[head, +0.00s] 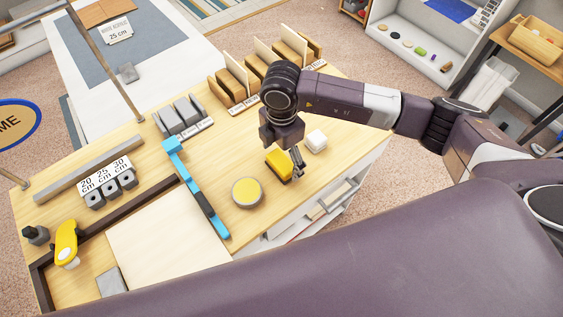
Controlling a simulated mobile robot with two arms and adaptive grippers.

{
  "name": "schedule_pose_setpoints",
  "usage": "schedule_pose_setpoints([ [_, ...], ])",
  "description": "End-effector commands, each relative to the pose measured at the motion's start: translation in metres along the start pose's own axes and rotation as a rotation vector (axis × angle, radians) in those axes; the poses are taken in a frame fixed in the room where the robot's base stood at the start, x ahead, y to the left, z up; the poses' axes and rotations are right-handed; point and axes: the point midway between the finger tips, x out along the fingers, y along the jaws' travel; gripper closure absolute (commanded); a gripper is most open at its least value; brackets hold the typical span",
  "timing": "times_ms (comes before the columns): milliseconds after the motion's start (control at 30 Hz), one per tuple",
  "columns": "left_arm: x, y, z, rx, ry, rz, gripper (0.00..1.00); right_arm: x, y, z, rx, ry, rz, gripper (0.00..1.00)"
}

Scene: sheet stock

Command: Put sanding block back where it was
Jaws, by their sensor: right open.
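A yellow block (277,164), which looks like the sanding block, sits on the wooden worktable (260,215) near its front right edge. My right gripper (291,165) hangs down from above, open, with its fingers right at the block. One finger shows at the block's right side; the other is mostly hidden, so I cannot tell whether the fingers touch it. My left gripper is not in view.
A blue bar tool (196,187) lies further left, beside a pale sheet (165,240). Grey blocks (179,115) and upright sample boards (236,80) line the back edge. Bare table lies around the tin.

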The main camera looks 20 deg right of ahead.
Motion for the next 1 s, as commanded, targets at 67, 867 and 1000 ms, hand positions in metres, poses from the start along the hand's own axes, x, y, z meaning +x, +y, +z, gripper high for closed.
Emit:
schedule_pose_setpoints([
  [67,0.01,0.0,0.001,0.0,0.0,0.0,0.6,-0.015,0.002,0.001,-0.001,-0.001,0.006,0.18],
  [867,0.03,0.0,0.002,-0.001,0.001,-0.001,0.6,-0.094,0.0,0.0,0.0,0.0,0.0,0.18],
  [1000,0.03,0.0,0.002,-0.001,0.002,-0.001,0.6,-0.094,0.0,0.0,0.0,0.0,0.0,0.18],
])
